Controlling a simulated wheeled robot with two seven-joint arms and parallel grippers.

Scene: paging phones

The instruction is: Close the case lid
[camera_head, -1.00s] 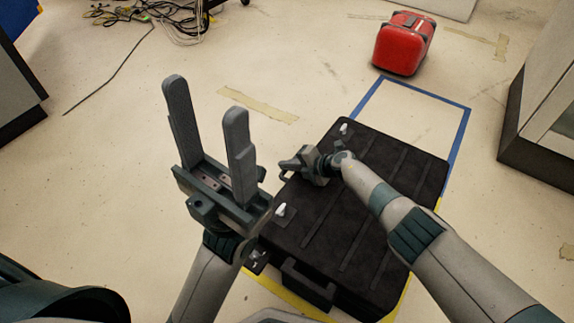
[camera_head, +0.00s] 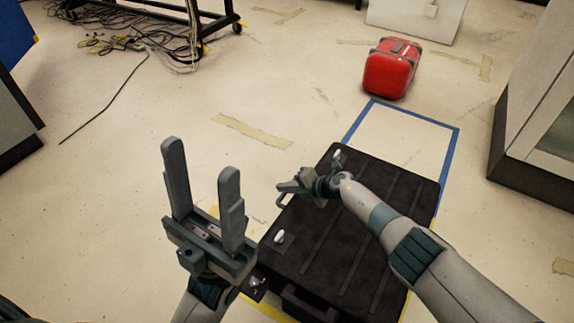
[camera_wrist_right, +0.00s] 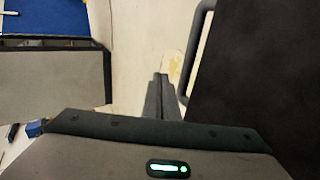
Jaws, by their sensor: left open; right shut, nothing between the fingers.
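The black case (camera_head: 345,235) lies on the floor with its ribbed lid lying flat and looking shut. White latches show on its left side, one (camera_head: 279,237) near the middle and one near the far left corner. My right gripper (camera_head: 284,187) is shut and empty, at the far left edge of the case beside a side handle. In the right wrist view my right fingers (camera_wrist_right: 160,95) point past the dark case (camera_wrist_right: 260,70) and its handle (camera_wrist_right: 194,50). My left gripper (camera_head: 202,190) is open and empty, raised left of the case.
A red case (camera_head: 390,70) stands beyond a blue-taped floor area (camera_head: 405,140). A grey cabinet (camera_head: 535,120) stands at right, and another at the left edge. Cables and a wheeled rack (camera_head: 160,15) are at the back left. The floor left of the case is clear.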

